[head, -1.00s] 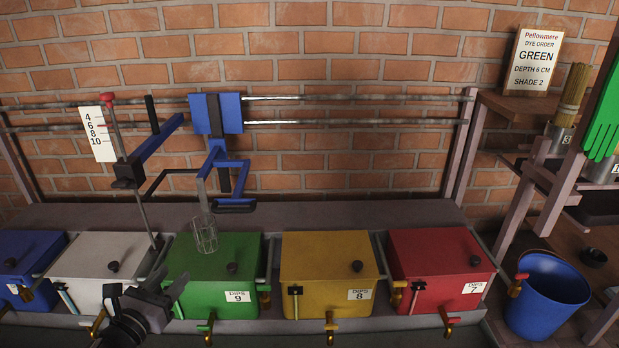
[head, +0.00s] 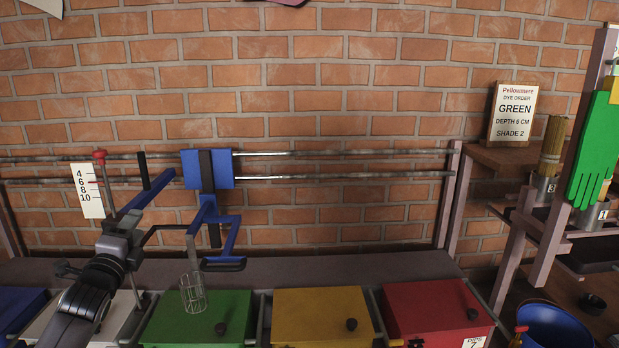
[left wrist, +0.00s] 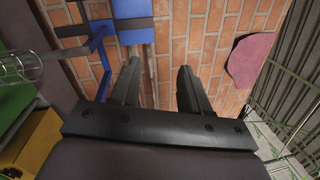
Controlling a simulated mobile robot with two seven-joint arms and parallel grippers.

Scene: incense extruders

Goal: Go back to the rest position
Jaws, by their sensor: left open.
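My left gripper (head: 120,240) is raised at the left of the head view, in front of the blue carriage's long arm and above the white vat (head: 110,318). In the left wrist view its two fingers (left wrist: 157,85) stand apart with nothing between them, and the brick wall lies beyond. The blue carriage (head: 222,170) hangs on two rails with a wire basket (head: 193,293) below it, over the green vat (head: 175,320). I cannot tell whether my gripper touches the carriage's arm. My right gripper is not in view.
A yellow vat (head: 320,312) and a red vat (head: 430,308) stand to the right. A depth scale (head: 88,190) is on the wall at left. A sign reading GREEN, depth 6 cm, shade 2 (head: 513,113) stands on the right shelf. A blue bucket (head: 555,328) is at the lower right.

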